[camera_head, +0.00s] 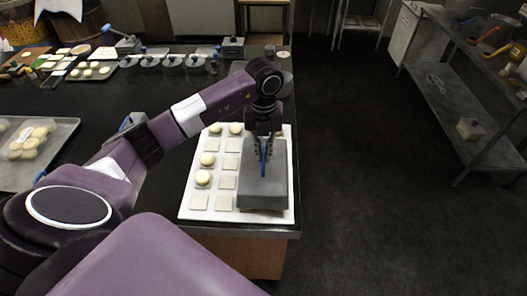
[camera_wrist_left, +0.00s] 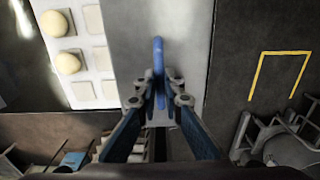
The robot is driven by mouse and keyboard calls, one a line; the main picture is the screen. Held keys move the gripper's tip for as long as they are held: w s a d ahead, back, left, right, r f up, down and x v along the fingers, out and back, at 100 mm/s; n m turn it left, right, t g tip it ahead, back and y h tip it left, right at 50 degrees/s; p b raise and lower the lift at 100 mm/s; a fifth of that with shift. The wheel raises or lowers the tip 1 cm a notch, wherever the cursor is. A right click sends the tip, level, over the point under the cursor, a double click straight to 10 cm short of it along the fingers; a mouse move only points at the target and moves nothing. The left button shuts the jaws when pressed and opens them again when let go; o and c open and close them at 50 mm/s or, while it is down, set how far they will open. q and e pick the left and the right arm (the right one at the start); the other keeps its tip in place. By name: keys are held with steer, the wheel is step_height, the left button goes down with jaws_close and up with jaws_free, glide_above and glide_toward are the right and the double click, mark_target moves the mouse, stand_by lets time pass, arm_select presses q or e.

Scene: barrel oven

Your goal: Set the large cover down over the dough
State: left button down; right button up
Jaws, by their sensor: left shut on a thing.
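The large cover (camera_head: 262,190) is a grey rectangular box with a blue handle on top. It sits over the right side of a white tray (camera_head: 190,212) at the counter's edge; whether it rests on the tray or hovers just above cannot be told. My left gripper (camera_head: 264,146) is above it, shut on the blue handle. The left wrist view shows the fingers (camera_wrist_left: 159,100) around the handle, with the grey cover (camera_wrist_left: 180,45) beneath. Dough balls (camera_head: 204,178) and pale squares lie uncovered on the tray's left side. Anything under the cover is hidden. My right gripper is not in view.
A metal tray with dough (camera_head: 30,142) lies on the dark counter (camera_head: 150,90) at left. Smaller covers, dough trays and containers line the counter's back. A metal shelf (camera_head: 470,115) stands at right, across open dark floor (camera_head: 370,180).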

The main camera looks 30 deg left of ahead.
arm_select(q)
steer(key=shift+f+b, duration=1.05)
steer(key=shift+f, duration=0.8)
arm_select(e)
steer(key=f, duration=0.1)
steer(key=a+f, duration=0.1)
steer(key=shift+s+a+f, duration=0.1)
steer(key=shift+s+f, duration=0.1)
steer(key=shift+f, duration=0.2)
arm_select(q)
steer(key=shift+f+b, duration=0.2)
steer(key=shift+b, duration=0.15)
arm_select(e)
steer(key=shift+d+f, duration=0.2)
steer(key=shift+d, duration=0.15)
arm_select(q)
steer(key=shift+f, duration=0.25)
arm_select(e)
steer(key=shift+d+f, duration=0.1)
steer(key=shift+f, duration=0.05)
arm_select(q)
steer(key=c, duration=2)
jaws_free()
